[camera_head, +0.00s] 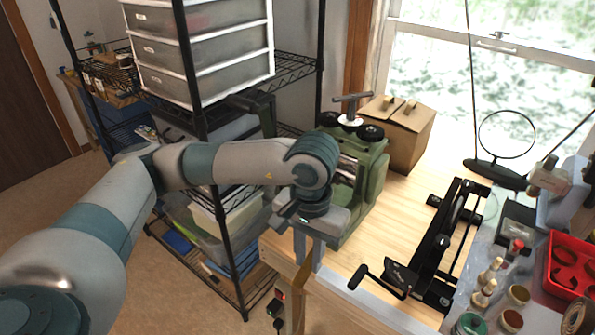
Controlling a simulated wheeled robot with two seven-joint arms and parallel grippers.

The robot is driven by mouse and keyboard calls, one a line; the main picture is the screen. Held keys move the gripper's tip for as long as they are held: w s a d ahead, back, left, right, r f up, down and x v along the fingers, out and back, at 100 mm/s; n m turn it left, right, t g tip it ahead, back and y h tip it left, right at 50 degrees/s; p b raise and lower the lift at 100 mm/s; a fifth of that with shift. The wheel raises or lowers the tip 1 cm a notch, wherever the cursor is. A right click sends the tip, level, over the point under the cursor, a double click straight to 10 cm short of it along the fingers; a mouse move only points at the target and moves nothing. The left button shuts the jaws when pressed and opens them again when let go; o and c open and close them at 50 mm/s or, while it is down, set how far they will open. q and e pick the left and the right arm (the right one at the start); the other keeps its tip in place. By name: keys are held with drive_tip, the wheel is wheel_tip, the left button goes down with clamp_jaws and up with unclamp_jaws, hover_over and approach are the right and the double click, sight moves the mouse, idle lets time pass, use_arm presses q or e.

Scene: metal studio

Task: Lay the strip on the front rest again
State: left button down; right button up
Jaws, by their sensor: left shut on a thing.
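My left gripper (308,254) points down at the near left corner of the workbench, in front of the green machine. Its fingers are shut on a thin brown-gold piece (302,284), which looks like the strip. The strip shows narrowly below the fingers, and its upper part is hidden between them. The green machine (372,180), with a T-handle and black knobs on top, stands on the bench just behind the gripper. My wrist and hand cover its front, so I cannot make out the front rest. My right gripper is not in view.
A cardboard box (408,135) stands behind the machine. A black cranked device (437,245) lies to the right on the wooden bench (345,255). Jars and a red tray (570,262) crowd the right side. A wire shelf with drawers (205,55) stands close on the left.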

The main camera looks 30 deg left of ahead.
use_arm(q)
drive_tip(key=shift+w+r+n, duration=0.15)
drive_tip(key=shift+r+n, duration=0.05)
drive_tip(key=shift+n, duration=0.2)
drive_tip(key=shift+w+a+r+n, duration=0.25)
drive_tip(key=shift+a+r+n, duration=0.05)
drive_tip(key=shift+n, duration=0.6)
drive_tip(key=w+a+r+n, duration=0.2)
drive_tip(key=r+n, duration=0.2)
drive_tip(key=n, duration=0.6)
drive_tip(key=w+a+r+n+t, duration=0.1)
drive_tip(key=r+n, duration=0.4)
drive_tip(key=n, duration=0.6)
drive_tip(key=w+a+r+n+b, duration=0.1)
drive_tip(key=w+a+r+n, duration=0.1)
drive_tip(key=n, duration=0.8)
wheel_tip(320, 180, up, 2)
drive_tip(key=shift+w+a+r+n, duration=0.2)
drive_tip(key=shift+w+a+n, duration=0.15)
drive_tip(key=shift+a+n, duration=0.1)
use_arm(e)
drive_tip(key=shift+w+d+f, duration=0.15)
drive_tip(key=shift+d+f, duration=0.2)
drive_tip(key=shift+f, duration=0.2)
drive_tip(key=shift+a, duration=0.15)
